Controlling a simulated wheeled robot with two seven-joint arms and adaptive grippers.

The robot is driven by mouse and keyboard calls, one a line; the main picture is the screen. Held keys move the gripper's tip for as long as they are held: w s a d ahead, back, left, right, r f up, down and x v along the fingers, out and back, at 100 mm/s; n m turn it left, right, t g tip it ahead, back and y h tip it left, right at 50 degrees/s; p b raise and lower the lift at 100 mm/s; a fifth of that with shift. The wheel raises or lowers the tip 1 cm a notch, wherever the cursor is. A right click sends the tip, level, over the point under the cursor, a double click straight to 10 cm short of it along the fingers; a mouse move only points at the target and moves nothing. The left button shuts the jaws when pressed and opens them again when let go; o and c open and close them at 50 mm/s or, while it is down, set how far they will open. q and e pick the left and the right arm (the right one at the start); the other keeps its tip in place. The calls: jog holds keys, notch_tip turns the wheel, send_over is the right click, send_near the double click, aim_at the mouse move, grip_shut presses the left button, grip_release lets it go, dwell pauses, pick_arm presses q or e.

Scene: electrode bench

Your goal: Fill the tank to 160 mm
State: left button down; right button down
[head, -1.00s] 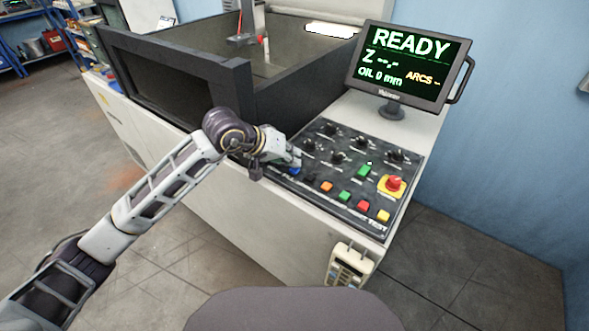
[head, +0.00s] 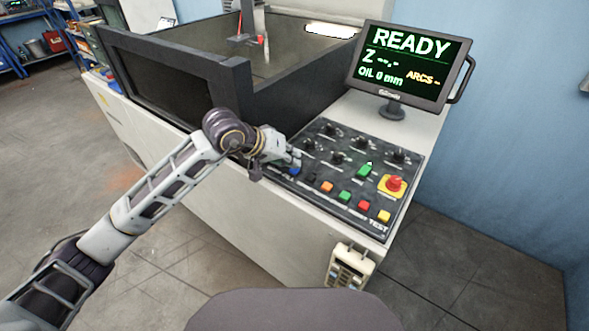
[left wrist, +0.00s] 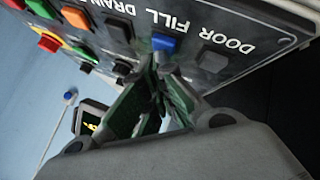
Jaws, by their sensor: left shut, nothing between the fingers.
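The tank (head: 232,77) stands at the back left, with dark walls. The monitor (head: 410,62) reads READY, Z with dashes, OIL 0 mm and ARCS with a dash. In the left wrist view the blue button (left wrist: 163,43) sits beside the word FILL, between DOOR and DRAIN. My left gripper (head: 295,160) is shut and empty, its fingertips right at the blue button. It also shows in the left wrist view (left wrist: 165,72). I cannot tell whether they touch. My right gripper is not in view.
The control panel (head: 325,195) also has orange, green, red and yellow buttons and several black knobs. A red emergency knob (head: 394,185) stands on a yellow plate at the right. A handheld pendant (head: 348,267) hangs on the cabinet's front.

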pick_arm(q)
jog(key=shift+f+b, duration=0.3)
jog(key=shift+b, duration=0.05)
dwell(0.7)
jog(key=shift+r, duration=0.15)
dwell(0.3)
jog(key=shift+r, duration=0.75)
jog(key=shift+r+p, duration=0.7)
jog(key=shift+r, duration=1.8)
